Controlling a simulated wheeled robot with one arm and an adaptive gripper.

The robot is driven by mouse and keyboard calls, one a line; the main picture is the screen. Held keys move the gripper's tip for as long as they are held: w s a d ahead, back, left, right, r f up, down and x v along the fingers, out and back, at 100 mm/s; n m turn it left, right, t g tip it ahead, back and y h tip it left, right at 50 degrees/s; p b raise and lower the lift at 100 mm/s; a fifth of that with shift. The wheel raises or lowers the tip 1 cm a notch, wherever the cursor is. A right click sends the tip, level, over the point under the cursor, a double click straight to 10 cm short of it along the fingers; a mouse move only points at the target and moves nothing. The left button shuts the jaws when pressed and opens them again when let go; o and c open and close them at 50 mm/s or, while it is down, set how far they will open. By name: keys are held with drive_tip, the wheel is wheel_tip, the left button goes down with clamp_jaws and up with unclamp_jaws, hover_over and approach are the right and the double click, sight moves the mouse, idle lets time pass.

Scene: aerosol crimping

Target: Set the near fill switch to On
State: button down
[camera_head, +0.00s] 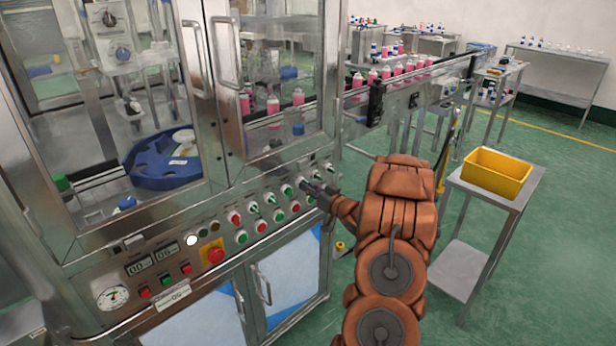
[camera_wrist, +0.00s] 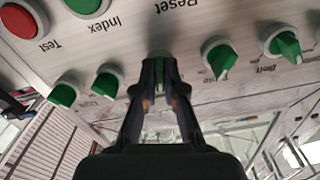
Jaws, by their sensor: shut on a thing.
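My gripper (camera_head: 312,187) is at the right part of the sloped control panel, in front of the upper row of green switches. In the wrist view, my gripper (camera_wrist: 159,68) has its two dark fingers closed around a green switch knob (camera_wrist: 160,87). Most of that knob and its label are hidden by the fingers, so its name and setting cannot be read. Other green switch knobs stand in the same row on both sides, such as one to the left (camera_wrist: 104,86) and one to the right (camera_wrist: 217,60).
The panel also carries red and green push buttons, a red emergency button (camera_head: 214,255) and a gauge (camera_head: 112,297). Cabinet door handles (camera_head: 262,284) stick out below. A yellow bin (camera_head: 496,172) stands on a side table to the right.

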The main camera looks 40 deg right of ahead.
drive_tip(key=shift+r+m+p, duration=0.1)
drive_tip(key=shift+m+p, duration=1.5)
drive_tip(key=shift+p, duration=0.05)
drive_tip(key=c, duration=1.3)
unclamp_jaws()
drive_tip(key=shift+o, duration=0.2)
drive_tip(key=s, duration=1.2)
drive_tip(key=shift+a, duration=0.15)
drive_tip(key=shift+w, duration=0.15)
